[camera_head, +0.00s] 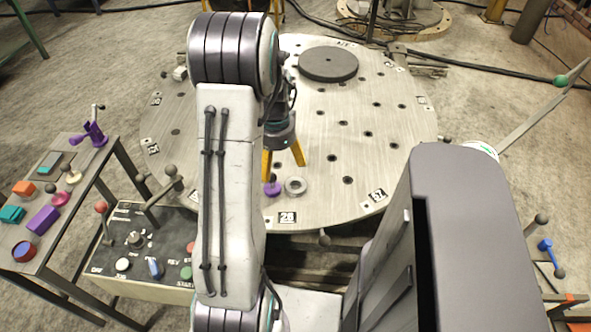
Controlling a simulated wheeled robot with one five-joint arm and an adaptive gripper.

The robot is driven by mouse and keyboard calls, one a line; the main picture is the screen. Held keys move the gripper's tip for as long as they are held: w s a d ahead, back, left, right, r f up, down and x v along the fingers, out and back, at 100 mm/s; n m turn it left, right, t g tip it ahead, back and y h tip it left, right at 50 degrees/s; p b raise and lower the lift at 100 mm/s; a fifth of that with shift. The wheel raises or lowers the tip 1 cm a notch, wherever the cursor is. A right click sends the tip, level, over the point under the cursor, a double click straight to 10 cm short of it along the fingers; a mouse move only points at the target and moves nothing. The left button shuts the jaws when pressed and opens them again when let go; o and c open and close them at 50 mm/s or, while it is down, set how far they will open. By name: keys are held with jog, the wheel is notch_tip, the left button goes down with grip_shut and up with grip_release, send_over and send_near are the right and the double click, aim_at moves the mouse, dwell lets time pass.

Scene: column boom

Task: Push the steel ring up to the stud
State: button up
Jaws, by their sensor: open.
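The steel ring (295,186) is a small grey ring lying flat on the round steel table (400,130), near its front edge. Directly left of it stands a small purple piece (272,189), close beside it. I cannot tell whether the two touch, or whether the purple piece is the stud. My gripper (284,171) points down with two yellow fingers apart, just behind the ring and the purple piece in the picture. It appears empty. My arm hides part of the table to the left of the gripper.
A dark round disc (328,64) lies at the back of the table, which has several dark holes. A control box (135,250) with knobs and levers is at front left. A side bench (50,250) holds several coloured parts. The table's right half is clear.

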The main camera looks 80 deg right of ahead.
jog(key=m, duration=0.2)
send_over(296, 185)
notch_tip(296, 185, down, 3)
jog(key=shift+r, duration=0.15)
jog(key=shift+f+b, duration=0.3)
jog(key=shift+f, duration=3.35)
jog(key=shift+c, duration=0.4)
jog(key=c, duration=1.2)
jog(key=o, duration=1.2)
jog(key=shift+r, duration=0.15)
notch_tip(296, 185, up, 12)
jog(key=shift+f, duration=0.15)
